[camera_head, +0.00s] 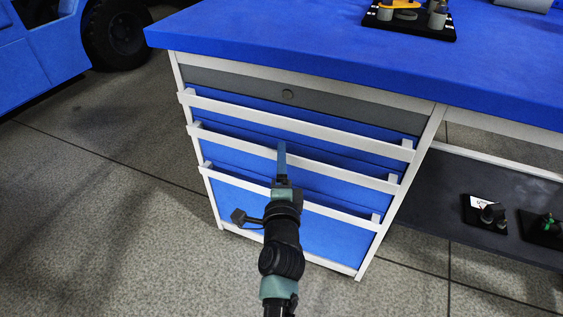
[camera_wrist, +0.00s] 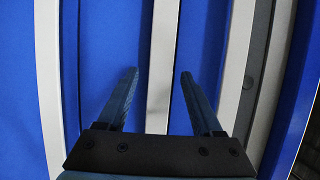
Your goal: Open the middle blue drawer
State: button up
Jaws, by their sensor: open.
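The drawer unit has a stack of blue drawers with white bar handles. The middle blue drawer (camera_head: 340,159) looks shut, and its white handle (camera_head: 345,172) runs across its front. My gripper (camera_head: 282,148) is in front of this handle, near its middle. In the wrist view my gripper (camera_wrist: 155,75) is open, and the middle handle (camera_wrist: 163,50) passes between its two fingers, which appear apart from it. How deep the fingers reach around the bar is hard to tell.
The upper blue drawer's handle (camera_head: 300,125) and the lower one's handle (camera_head: 335,212) lie close above and below. A grey drawer (camera_head: 300,97) with a lock sits under the blue worktop (camera_head: 300,45). A dark shelf (camera_head: 445,200) is at right.

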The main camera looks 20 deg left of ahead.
jog(key=shift+w+a, duration=0.1)
jog(key=shift+w, duration=0.2)
grip_shut()
dwell(1.3)
